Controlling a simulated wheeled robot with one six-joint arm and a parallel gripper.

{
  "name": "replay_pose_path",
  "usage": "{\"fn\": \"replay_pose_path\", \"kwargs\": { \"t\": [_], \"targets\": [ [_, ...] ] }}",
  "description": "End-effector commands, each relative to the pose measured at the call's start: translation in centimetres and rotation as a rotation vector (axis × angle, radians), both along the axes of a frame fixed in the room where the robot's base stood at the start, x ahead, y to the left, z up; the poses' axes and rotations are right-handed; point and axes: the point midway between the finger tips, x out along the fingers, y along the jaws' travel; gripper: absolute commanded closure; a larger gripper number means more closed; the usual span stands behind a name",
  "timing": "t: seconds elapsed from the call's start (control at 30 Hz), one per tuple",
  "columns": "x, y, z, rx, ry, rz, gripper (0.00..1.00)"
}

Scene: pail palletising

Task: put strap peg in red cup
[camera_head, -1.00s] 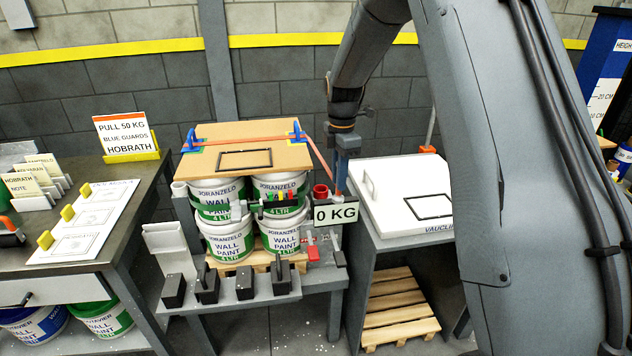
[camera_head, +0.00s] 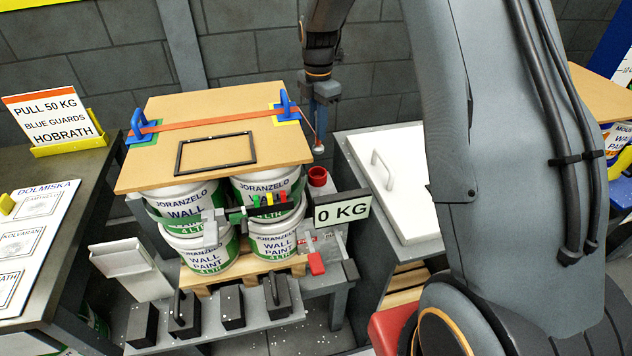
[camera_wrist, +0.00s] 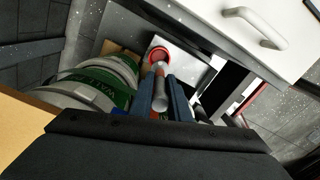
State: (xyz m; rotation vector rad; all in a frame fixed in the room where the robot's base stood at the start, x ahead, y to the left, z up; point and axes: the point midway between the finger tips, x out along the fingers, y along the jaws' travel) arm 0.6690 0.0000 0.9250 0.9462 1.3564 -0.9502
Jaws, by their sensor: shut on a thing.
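My gripper (camera_head: 320,128) points down beyond the right edge of the stacked board and is shut on the strap peg (camera_head: 318,149). In the wrist view, the grey rod-shaped peg (camera_wrist: 161,93) sits between the two blue-grey fingers. The red cup (camera_head: 317,176) stands just below the peg, beside the paint pails. In the wrist view, the open mouth of the red cup (camera_wrist: 159,54) lies around the peg's far end, but I cannot tell whether the tip is inside. In the head view a small gap shows. The orange strap (camera_head: 215,120) runs across the board towards the peg.
The board (camera_head: 165,104) with blue guards (camera_head: 286,104) rests on several paint pails (camera_head: 185,202). A 0 KG display (camera_head: 342,211) and a red lever (camera_head: 316,263) are close to the cup. A white lid with a handle (camera_head: 381,170) lies to the right.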

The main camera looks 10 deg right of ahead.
Motion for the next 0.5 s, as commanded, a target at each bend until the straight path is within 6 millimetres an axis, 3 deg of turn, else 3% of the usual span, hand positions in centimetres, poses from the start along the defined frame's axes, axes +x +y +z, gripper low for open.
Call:
{"fn": "replay_pose_path", "kwargs": {
  "t": [0.3,0.5],
  "targets": [
    [0.0,0.0,-4.9,0.0,0.003,0.044,1.0],
    [0.2,0.0,-7.0,0.0,-0.001,0.044,1.0]
  ]
}}
